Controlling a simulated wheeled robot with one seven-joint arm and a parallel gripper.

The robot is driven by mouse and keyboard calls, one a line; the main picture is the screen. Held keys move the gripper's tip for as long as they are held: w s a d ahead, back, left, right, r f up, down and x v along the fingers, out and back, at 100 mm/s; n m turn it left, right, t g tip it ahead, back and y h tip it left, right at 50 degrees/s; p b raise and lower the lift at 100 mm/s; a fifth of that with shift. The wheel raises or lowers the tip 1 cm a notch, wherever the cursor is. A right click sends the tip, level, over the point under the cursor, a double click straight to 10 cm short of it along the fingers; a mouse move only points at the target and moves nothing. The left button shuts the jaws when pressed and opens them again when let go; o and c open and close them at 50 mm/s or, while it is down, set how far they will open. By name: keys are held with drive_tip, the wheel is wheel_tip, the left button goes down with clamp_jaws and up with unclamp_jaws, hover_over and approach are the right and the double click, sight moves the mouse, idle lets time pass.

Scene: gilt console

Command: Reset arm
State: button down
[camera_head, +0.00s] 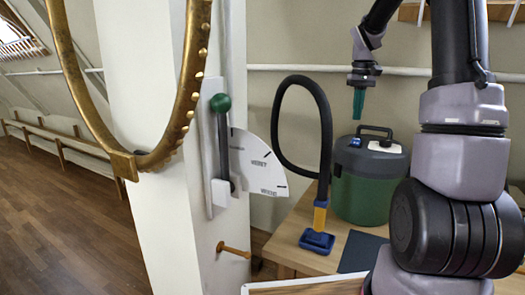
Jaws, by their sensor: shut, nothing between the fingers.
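My arm, grey and black, rises at the right of the head view, bends above the top edge and comes down again near the middle right. My gripper (359,103) hangs from it, pointing down, with its teal fingers together and nothing between them. It shows just above and left of the green canister vacuum (362,196) in the picture, apart from it. The upper bend of my arm is out of frame.
The vacuum's black hose (278,119) arches beside it to a blue nozzle (317,240) on a wooden table (345,235). A dark mat (362,251) lies there. Left, a white post carries a green-knobbed lever (221,104), a wooden peg (234,250) and a gilt frame (185,95).

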drive_tip(key=s+a+r+m+t, duration=0.1)
drive_tip(key=s+a+r+t, duration=0.1)
drive_tip(key=s+a+r, duration=0.4)
drive_tip(key=s+a+r+t, duration=0.1)
drive_tip(key=s+a+r, duration=0.15)
drive_tip(key=s, duration=0.55)
drive_tip(key=s+a+m+t+y, duration=0.2)
drive_tip(key=s+a, duration=0.4)
drive_tip(key=s, duration=0.6)
drive_tip(key=shift+f+t, duration=0.4)
drive_tip(key=shift+t, duration=0.5)
